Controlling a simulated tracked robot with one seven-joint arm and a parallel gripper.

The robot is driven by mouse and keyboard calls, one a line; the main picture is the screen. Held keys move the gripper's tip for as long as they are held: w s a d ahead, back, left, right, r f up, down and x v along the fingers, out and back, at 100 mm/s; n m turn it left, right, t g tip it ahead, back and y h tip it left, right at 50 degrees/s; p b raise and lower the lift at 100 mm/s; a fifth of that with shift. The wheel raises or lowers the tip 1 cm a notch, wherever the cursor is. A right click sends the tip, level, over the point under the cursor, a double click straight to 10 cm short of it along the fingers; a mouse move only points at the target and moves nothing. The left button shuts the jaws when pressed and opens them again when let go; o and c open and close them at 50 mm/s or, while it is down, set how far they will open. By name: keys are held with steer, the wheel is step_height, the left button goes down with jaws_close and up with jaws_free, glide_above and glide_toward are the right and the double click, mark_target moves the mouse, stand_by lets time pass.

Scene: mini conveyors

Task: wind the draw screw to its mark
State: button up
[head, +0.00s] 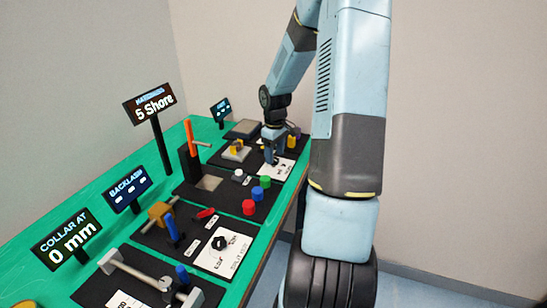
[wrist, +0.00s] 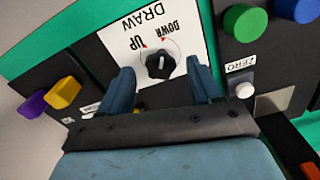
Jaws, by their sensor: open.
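A round black knob (wrist: 160,65) with a white pointer line sits on a white plate (wrist: 150,18) marked DRAW, UP and DOWN, upside down in the wrist view. Its pointer is close to upright in the picture, between the two red marks. My gripper (wrist: 163,80) is open, its fingers to either side of the knob in the picture; I cannot tell how far above the plate they are. In the head view my gripper (head: 271,160) is over the far part of the bench, at the white plate (head: 277,171). I cannot tell which part is the draw screw itself.
Green (wrist: 237,23) and blue (wrist: 300,8) buttons and a white ZERO button (wrist: 244,90) lie beside the plate. Yellow (wrist: 62,92) and purple (wrist: 32,105) blocks stand opposite. Signs stand along the bench, including "5 Shore" (head: 151,103) and "COLLAR AT 0 mm" (head: 68,241).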

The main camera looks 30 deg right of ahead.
steer(key=shift+f, duration=0.85)
steer(key=c, duration=1)
steer(key=shift+a, duration=0.2)
steer(key=shift+c, duration=0.2)
steer(key=shift+d, duration=0.1)
